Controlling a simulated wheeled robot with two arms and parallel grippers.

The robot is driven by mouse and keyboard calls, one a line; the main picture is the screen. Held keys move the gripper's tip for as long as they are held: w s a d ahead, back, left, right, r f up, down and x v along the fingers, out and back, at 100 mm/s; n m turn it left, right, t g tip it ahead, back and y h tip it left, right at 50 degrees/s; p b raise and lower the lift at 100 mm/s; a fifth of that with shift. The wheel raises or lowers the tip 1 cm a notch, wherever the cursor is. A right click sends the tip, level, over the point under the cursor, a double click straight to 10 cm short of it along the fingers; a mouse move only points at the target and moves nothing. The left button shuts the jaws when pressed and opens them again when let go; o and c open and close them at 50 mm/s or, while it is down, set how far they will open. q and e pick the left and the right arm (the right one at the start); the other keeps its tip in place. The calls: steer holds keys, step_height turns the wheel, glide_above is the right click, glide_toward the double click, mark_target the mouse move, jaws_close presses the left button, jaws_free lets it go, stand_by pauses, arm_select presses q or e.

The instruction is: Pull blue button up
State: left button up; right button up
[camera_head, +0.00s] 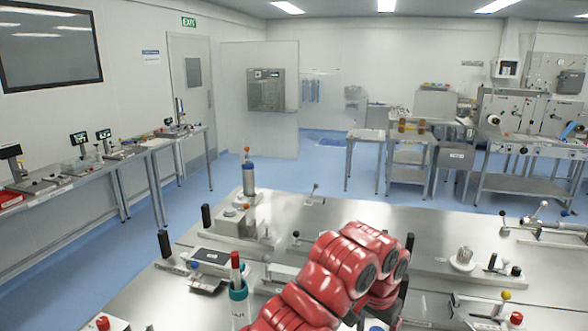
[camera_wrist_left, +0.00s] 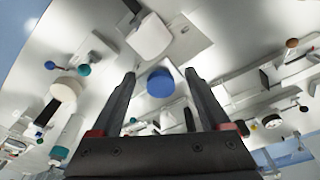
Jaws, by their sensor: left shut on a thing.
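The blue button (camera_wrist_left: 160,82) is a round blue cap, seen in the left wrist view between the fingertips of my left gripper (camera_wrist_left: 160,80). My left gripper is shut on the blue button, with one dark finger on each side of it. How firmly the fingers touch its sides is hard to see. In the head view my red arm covers the middle front of the table and hides the button and most of the gripper. My right gripper is in neither view.
The steel table (camera_head: 440,225) carries several small fixtures and levers. A red-capped tube (camera_head: 236,270) stands left of my arm, and a blue-and-white cylinder (camera_head: 249,178) stands farther back. A white knob (camera_head: 462,260) is at the right. Bare steel lies behind my arm.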

arm_select(q)
steer(key=shift+r+p, duration=0.35)
steer(key=shift+r, duration=0.25)
steer(key=o, duration=1.2)
steer(key=shift+s, duration=0.1)
steer(key=shift+r, duration=0.1)
steer(key=shift+r+p, duration=2.25)
steer(key=shift+r, duration=0.65)
steer(key=shift+f, duration=0.15)
